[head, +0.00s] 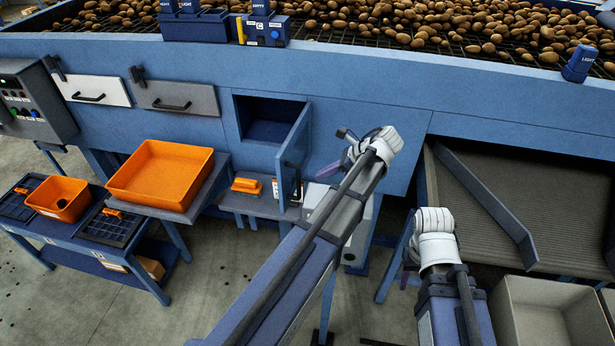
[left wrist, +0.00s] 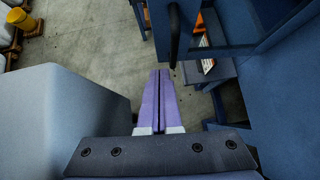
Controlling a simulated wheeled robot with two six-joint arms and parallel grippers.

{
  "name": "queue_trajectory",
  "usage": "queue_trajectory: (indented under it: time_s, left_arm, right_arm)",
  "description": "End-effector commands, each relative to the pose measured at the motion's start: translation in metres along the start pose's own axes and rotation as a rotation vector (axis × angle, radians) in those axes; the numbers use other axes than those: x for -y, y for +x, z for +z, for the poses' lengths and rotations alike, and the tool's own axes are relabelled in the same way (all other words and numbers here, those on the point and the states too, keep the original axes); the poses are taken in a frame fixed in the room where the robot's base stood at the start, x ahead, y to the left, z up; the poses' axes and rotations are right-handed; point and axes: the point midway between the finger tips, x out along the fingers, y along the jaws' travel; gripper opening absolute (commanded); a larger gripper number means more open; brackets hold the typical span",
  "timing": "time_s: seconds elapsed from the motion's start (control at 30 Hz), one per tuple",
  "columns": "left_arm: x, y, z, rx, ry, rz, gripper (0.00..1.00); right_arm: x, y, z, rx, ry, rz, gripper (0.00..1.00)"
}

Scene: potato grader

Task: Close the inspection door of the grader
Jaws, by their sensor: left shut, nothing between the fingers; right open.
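The inspection door (head: 294,150) is a blue panel on the grader's front. It stands swung outward at the right side of a square dark opening (head: 268,118). A dark handle (head: 291,165) is on the door; in the left wrist view a dark upright handle bar (left wrist: 174,35) shows just beyond the fingertips. My left gripper (head: 330,169) is right of the door, its purple fingers shut and empty; they also show in the left wrist view (left wrist: 160,72). They look apart from the handle. My right gripper (head: 404,277) is low at right, open, its fingers mostly hidden.
A shelf (head: 262,205) with an orange item (head: 246,185) sits below the opening. An orange tray (head: 160,175) and a blue table (head: 70,235) are at left. A conveyor chute (head: 530,210) and a beige bin (head: 550,310) are at right.

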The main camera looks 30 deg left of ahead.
Motion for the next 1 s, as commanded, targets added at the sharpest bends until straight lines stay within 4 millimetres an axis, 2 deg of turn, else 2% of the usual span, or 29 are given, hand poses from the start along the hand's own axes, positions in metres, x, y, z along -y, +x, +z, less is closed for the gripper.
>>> queue_trajectory:
  time_s: [0.03,0.1,0.47,0.5,0.63,1.0]
  left_arm:
    - [-0.001,0.013,-0.004,0.000,-0.002,0.002,0.00]
    - [-0.001,0.028,-0.005,0.001,-0.003,0.003,0.00]
    - [-0.001,0.095,-0.004,0.001,-0.003,0.002,0.00]
    - [-0.001,0.096,0.006,0.001,-0.003,0.004,0.00]
    - [-0.001,0.106,0.018,0.001,-0.003,0.002,0.00]
    - [0.000,0.116,0.029,0.000,0.000,0.001,0.00]
  right_arm:
    - [0.001,0.012,-0.001,0.000,0.001,0.000,0.50]
    - [0.002,0.023,-0.002,-0.001,0.001,0.000,0.50]
    - [0.006,0.070,-0.005,-0.002,-0.002,0.001,0.50]
    - [0.006,0.063,-0.004,-0.002,-0.002,0.001,0.50]
    - [0.006,0.062,-0.004,-0.002,-0.002,0.001,0.50]
    - [0.006,0.062,-0.004,-0.002,-0.002,0.001,0.50]
